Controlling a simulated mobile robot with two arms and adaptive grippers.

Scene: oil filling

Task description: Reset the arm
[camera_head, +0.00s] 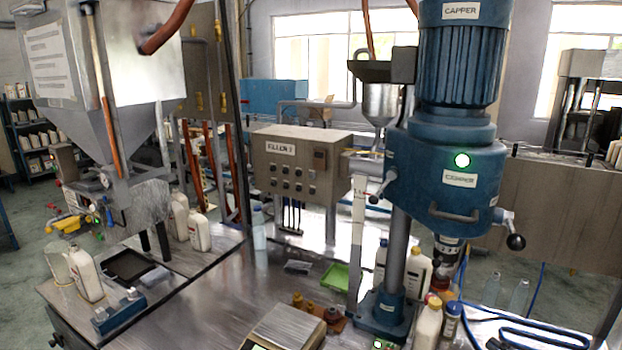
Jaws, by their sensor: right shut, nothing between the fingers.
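My right gripper (497,344) shows only as a small dark piece at the bottom edge, right of the capper's base. It is shut and holds nothing; most of it and its arm are out of the picture. My left gripper is not in view. The blue capper (445,180) stands at right centre with a lit green lamp. Several white bottles (428,322) stand close around its base, left of my right gripper.
A metal scale (287,327) sits at the front centre. A green tray (335,276) lies behind it. The filler control box (297,165) and a large hopper (115,75) stand behind and left. Blue cable (535,325) lies on the right side of the table.

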